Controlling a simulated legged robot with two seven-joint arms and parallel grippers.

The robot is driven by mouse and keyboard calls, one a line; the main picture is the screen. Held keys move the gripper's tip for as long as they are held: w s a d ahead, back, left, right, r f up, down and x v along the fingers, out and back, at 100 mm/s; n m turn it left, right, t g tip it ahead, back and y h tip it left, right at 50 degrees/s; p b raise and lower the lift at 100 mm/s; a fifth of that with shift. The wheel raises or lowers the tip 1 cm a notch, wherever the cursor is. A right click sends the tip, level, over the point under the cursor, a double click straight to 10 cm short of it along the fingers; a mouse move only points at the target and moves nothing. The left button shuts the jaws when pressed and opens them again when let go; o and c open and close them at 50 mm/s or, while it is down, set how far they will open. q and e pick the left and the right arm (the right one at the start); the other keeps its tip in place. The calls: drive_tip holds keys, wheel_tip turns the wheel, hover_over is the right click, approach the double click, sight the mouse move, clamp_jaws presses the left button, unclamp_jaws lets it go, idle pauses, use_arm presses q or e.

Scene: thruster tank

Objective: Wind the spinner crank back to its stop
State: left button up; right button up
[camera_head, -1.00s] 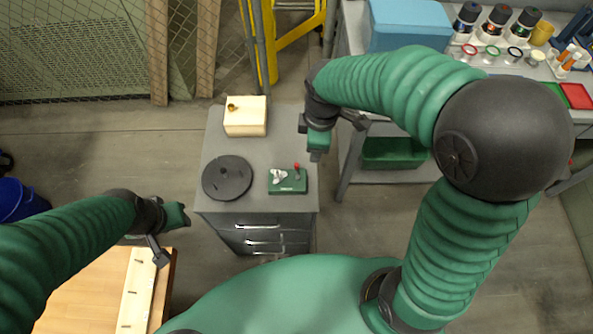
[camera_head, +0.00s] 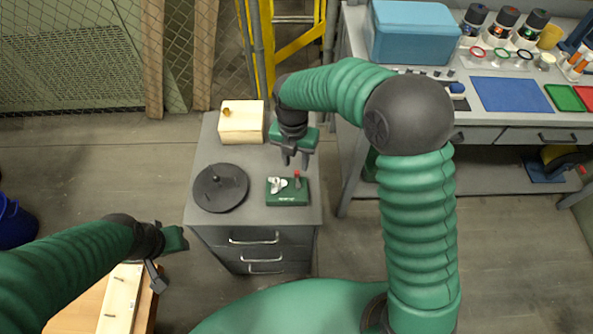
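The spinner is a small green base (camera_head: 287,199) on the grey cabinet top, right of the black disc. It carries a silvery-white propeller-like piece (camera_head: 277,185) on its left and a short upright crank with a red knob (camera_head: 297,174) on its right. My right gripper (camera_head: 295,164) is just behind and above the red knob, with its two dark fingers apart and pointing toward it. It looks open and empty; I cannot judge the exact gap to the knob. My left gripper (camera_head: 158,284) hangs at lower left, away from the spinner, over a wooden table; its finger opening is unclear.
A black disc with a post (camera_head: 221,188) lies left of the spinner. A pale wooden box (camera_head: 242,123) stands at the back of the grey cabinet (camera_head: 261,211). A workbench (camera_head: 440,118) with a blue box (camera_head: 412,32) and bottles stands right. Open floor lies left of the cabinet.

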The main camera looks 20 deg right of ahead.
sight(297, 171)
wheel_tip(297, 171, down, 5)
drive_tip(key=shift+d, duration=0.1)
drive_tip(key=shift+c, duration=0.3)
clamp_jaws()
